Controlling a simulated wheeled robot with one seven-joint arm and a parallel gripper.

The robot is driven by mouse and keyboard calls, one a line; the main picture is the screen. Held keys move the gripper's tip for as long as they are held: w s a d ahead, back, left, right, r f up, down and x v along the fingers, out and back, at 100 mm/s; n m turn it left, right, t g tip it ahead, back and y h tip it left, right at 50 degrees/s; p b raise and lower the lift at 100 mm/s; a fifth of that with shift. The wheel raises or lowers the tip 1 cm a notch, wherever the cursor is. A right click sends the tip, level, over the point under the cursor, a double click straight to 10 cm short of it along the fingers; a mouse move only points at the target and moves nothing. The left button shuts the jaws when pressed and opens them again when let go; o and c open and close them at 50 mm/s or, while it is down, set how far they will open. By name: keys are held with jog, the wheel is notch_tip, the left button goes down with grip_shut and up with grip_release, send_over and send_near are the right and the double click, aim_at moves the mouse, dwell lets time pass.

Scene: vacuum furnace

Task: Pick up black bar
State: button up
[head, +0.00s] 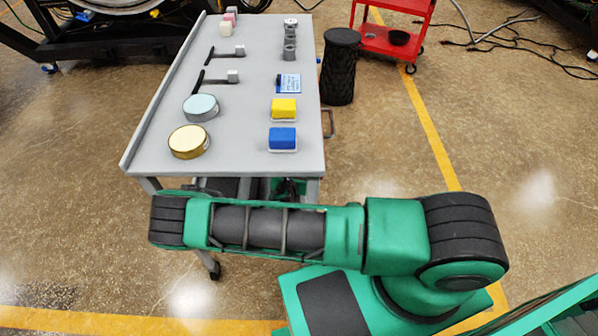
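On the grey cart table (235,160), two thin dark bars lie on the left half. The nearer dark bar (200,81) lies at the left end of a grey rod that reaches a small grey block (232,76). The farther dark bar (209,56) lies the same way beside another grey block (240,50). A small black piece (278,81) also shows at the left edge of a blue and white card (290,84). I cannot tell which is the task's black bar. My green arm lies across the view in front of the cart; my gripper is not visible.
Round gold (188,141) and pale blue (200,107) tins stand near the left edge. Blue (283,138) and yellow (284,108) blocks sit at right. A black bin (340,65) and red cart (390,40) stand right of the table. Floor is open at left.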

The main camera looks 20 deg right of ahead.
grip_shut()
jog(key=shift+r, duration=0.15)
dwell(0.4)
